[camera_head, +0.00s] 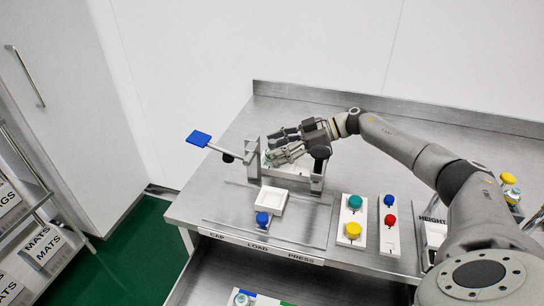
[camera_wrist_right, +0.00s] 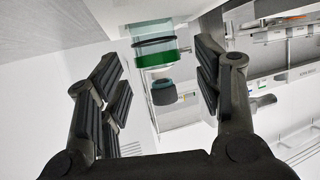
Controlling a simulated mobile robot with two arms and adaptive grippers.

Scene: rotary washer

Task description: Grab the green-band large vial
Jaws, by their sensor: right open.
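The green-band large vial (camera_wrist_right: 155,47) shows in the right wrist view as a clear cylinder with a bright green band. It lies between the two finger pads of my right gripper (camera_wrist_right: 157,65), which is open, with gaps visible on both sides. In the head view my right gripper (camera_head: 281,148) reaches in from the right to the metal fixture (camera_head: 252,165) on the bench. The fingers and fixture mostly hide the vial there. My left gripper is not in view.
A blue paddle (camera_head: 199,138) sticks out left. Button panels (camera_head: 352,222) (camera_head: 389,226) stand to the right. An open drawer (camera_head: 290,275) lies below the bench edge.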

